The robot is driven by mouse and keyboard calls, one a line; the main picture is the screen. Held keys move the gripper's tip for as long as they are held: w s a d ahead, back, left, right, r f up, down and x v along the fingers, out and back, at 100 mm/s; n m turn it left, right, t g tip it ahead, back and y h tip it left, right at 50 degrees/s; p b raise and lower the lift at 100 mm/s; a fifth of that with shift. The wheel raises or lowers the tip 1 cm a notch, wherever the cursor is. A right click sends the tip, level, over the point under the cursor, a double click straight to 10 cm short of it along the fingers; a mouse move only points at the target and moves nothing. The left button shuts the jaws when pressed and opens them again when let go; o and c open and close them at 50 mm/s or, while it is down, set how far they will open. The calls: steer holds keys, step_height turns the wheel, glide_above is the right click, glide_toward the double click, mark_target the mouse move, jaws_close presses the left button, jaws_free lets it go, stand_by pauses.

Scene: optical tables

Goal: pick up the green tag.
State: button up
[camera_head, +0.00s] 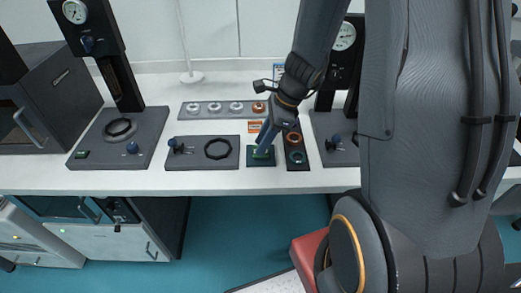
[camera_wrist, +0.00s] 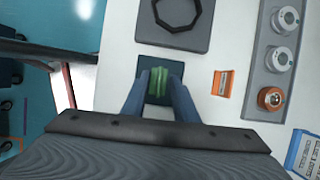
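The green tag (camera_head: 262,154) is a small bright green piece on a dark green square pad (camera_head: 260,162) near the table's front edge. In the wrist view the tag (camera_wrist: 158,84) shows between my two blue fingers, above the dark pad (camera_wrist: 153,66). My gripper (camera_head: 264,148) points down at the tag, with one finger on each side of it. The fingers (camera_wrist: 159,86) stand apart and look open; contact with the tag's sides cannot be made out. The fingers partly hide the tag in the head view.
A dark plate with a black ring (camera_head: 218,149) lies left of the pad. A dark strip with coloured rings (camera_head: 294,156) is close on its right. An orange label (camera_head: 254,127) and a grey strip of round fittings (camera_head: 215,108) lie behind. Gauge stands rise at both sides.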

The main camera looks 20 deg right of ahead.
steer(key=shift+x, duration=0.9)
steer(key=c, duration=0.6)
steer(key=shift+r, duration=0.1)
steer(key=shift+c, duration=0.2)
